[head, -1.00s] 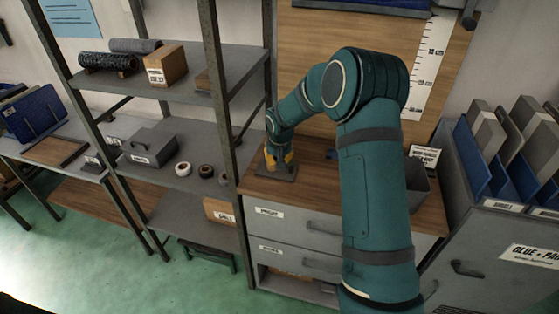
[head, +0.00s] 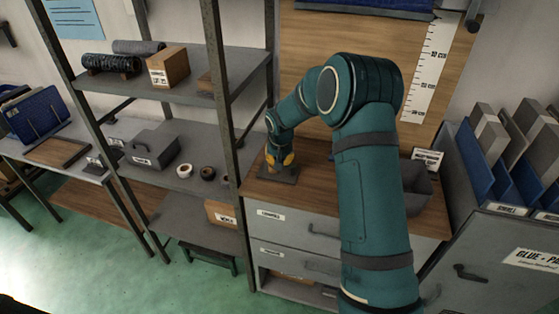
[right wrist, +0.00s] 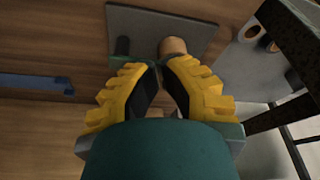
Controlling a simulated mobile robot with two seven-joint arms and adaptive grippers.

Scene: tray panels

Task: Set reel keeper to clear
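A flat dark grey plate stands on the wooden counter, at its left end in the head view (head: 284,177). It also shows in the right wrist view (right wrist: 203,22), with a round tan peg (right wrist: 172,46) and a short dark green post (right wrist: 122,47) on it. I cannot tell which part is the reel keeper. My right gripper (head: 280,160) points down at this plate. In the right wrist view its yellow-padded fingers (right wrist: 161,68) converge just before the peg, with a narrow gap between the tips. Whether they grip anything is unclear. My left gripper is out of view.
A shelf rack (head: 237,110) stands close left of the gripper, with tape rolls (head: 207,173) and a grey toolbox (head: 152,149). A grey bin (head: 416,187) stands at the counter's right. Blue dividers (head: 481,160) stand farther right. A blue strip (right wrist: 35,83) lies on the counter.

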